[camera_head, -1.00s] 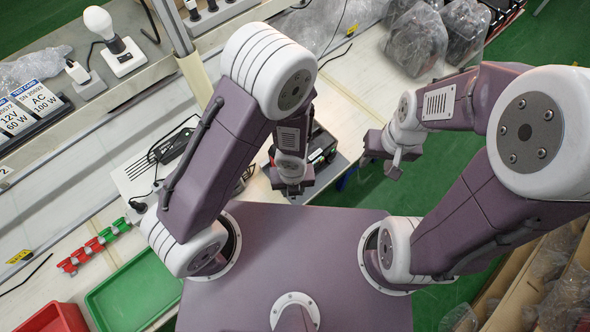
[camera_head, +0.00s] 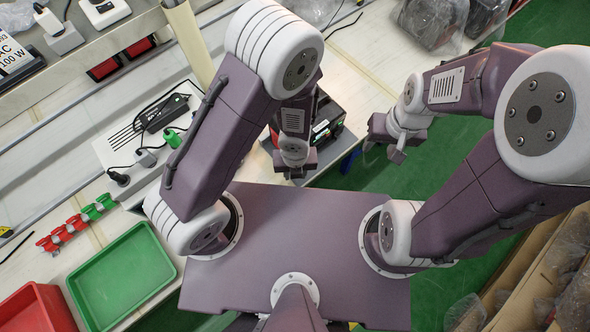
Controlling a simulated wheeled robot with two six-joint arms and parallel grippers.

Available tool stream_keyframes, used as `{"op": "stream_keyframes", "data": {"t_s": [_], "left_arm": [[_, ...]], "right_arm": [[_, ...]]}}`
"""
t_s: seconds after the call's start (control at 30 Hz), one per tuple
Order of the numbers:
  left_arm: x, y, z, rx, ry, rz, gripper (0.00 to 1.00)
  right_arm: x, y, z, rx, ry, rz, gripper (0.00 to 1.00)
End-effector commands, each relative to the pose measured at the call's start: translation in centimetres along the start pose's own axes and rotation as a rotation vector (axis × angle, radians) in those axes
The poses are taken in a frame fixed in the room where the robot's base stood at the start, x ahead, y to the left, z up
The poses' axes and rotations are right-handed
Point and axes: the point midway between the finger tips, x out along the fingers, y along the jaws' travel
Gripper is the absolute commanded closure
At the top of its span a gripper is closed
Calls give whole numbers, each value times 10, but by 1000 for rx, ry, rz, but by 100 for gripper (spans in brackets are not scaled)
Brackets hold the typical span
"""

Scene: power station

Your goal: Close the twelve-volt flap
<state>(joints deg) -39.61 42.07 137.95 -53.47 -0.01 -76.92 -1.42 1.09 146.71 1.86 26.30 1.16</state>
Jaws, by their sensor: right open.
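The power station (camera_head: 325,121), a dark box with a label on its side, stands on a grey plate at the bench edge. My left arm covers much of it, and I cannot make out the twelve-volt flap. My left gripper (camera_head: 293,172) hangs in front of the box, pointing down; its fingers are too hidden to tell open from shut. My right gripper (camera_head: 383,150) is open and empty, to the right of the box and apart from it, over the green floor.
A green tray (camera_head: 122,276) and a red bin (camera_head: 37,308) sit at the lower left. Red (camera_head: 61,234) and green (camera_head: 98,206) connectors line the bench near them. A black adapter (camera_head: 165,112) with cables lies left of my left arm. Bagged items (camera_head: 434,20) are at the back.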

Motion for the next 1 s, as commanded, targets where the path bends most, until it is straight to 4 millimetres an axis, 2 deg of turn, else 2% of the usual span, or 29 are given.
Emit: {"op": "stream_keyframes", "data": {"t_s": [0.17, 0.3, 0.77, 1.0], "left_arm": [[-2, 0, 0, 0, 0, 0, 67], [-2, 0, 0, 0, 0, 0, 100], [-2, 0, 0, -10, 0, 1, 100], [-3, -2, -1, -69, 0, 2, 100]], "right_arm": [[-2, 0, 0, 0, 1, 0, 54], [-2, 0, 0, 0, 1, 0, 54], [-2, 0, 0, 0, 1, 0, 54], [-5, 0, -1, 0, 1, 0, 54]]}}
